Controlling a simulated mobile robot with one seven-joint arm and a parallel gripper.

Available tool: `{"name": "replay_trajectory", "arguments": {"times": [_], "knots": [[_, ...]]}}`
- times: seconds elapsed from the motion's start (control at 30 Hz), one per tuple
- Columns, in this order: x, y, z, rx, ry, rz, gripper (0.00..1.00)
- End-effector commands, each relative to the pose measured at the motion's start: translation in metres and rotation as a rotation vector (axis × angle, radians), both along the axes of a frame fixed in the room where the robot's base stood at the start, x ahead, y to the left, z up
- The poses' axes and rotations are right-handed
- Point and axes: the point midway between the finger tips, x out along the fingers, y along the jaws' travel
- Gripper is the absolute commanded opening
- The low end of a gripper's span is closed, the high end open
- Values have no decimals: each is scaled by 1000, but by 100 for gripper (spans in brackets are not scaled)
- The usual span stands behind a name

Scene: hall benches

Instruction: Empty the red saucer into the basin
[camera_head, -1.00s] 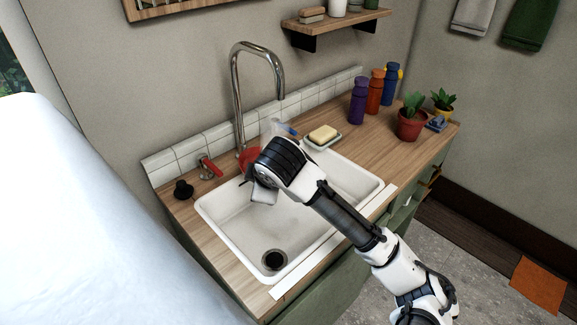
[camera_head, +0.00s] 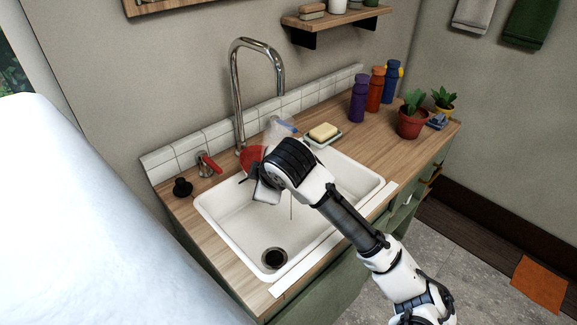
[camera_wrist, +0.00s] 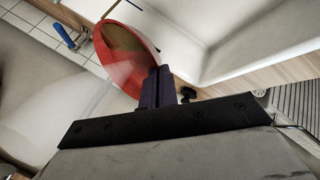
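My gripper (camera_wrist: 160,86) is shut on the rim of the red saucer (camera_wrist: 122,45). The saucer is steeply tilted, and a brownish patch shows on its inner face. In the head view the saucer (camera_head: 252,158) is partly hidden behind my wrist, above the back of the basin. The white basin (camera_head: 238,228) is set in the counter and has a dark drain at its near left. A thin dark line (camera_head: 291,208) shows below my wrist over the basin; I cannot tell whether it is a stream or a stick. The fingertips are hidden in the head view.
A tall chrome faucet (camera_head: 236,95) stands behind the basin, with a red handle (camera_head: 210,163) at left and a blue handle (camera_wrist: 64,34) at right. A soap dish (camera_head: 323,138) sits at the back right. Several bottles and potted plants stand farther right. A black knob (camera_head: 182,188) is at left.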

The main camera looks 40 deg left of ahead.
Motion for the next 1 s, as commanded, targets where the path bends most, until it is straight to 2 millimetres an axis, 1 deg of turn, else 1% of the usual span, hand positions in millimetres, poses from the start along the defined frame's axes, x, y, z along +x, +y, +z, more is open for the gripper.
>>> {"name": "replay_trajectory", "arguments": {"times": [0.6,1.0], "knots": [[1,-2,-19,40,35,0,0],[1,-2,-19,44,38,0,0]]}}
